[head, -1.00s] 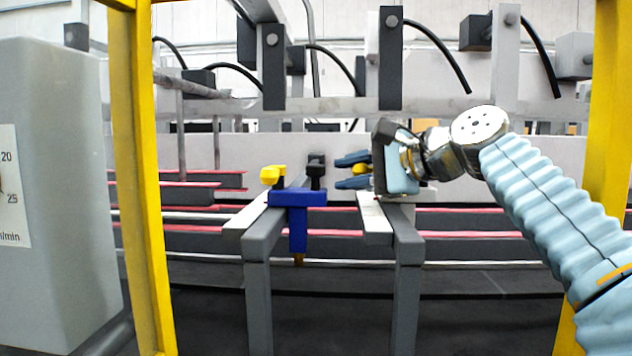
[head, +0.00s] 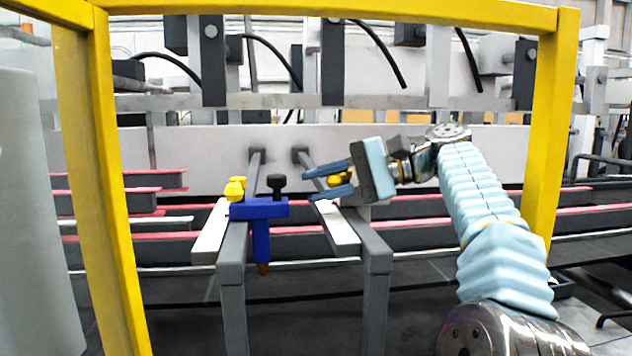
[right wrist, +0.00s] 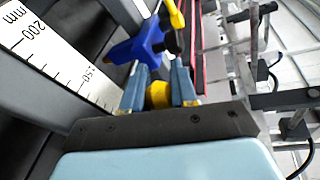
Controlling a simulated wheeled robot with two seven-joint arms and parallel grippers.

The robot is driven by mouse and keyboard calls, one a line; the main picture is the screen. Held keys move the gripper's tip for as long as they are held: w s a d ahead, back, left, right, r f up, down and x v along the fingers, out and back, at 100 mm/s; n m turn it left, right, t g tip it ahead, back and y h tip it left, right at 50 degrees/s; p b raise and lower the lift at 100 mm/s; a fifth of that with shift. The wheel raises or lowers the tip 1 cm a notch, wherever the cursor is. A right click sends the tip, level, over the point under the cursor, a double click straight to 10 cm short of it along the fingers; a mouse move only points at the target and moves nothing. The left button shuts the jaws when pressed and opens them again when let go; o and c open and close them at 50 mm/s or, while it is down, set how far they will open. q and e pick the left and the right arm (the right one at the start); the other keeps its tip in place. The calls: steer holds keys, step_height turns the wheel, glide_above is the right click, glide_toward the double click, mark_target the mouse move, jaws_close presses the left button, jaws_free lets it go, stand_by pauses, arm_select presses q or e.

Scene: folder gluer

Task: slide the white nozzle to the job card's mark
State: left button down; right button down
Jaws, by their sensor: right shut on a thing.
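My right gripper (head: 316,185) reaches in from the right above the right-hand rail. Its blue fingers are shut on a yellow knob (head: 338,181), which also shows between the fingers in the right wrist view (right wrist: 158,95). I cannot make out a white nozzle body under the knob; the gripper covers that spot. A blue nozzle (head: 260,208) with a yellow knob and a black knob sits on the left-hand rail, left of the gripper and apart from it. A white millimetre scale (right wrist: 60,62) runs along the rail. I see no job card. My left gripper is not in view.
A yellow frame stands around the work area, with a left post (head: 112,200), a right post (head: 550,130) and a top bar. Grey blocks with black hoses (head: 380,50) hang behind the rails. Red-edged bars (head: 430,205) run across behind.

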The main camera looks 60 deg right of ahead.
steer(key=c, duration=0.9)
jaws_free()
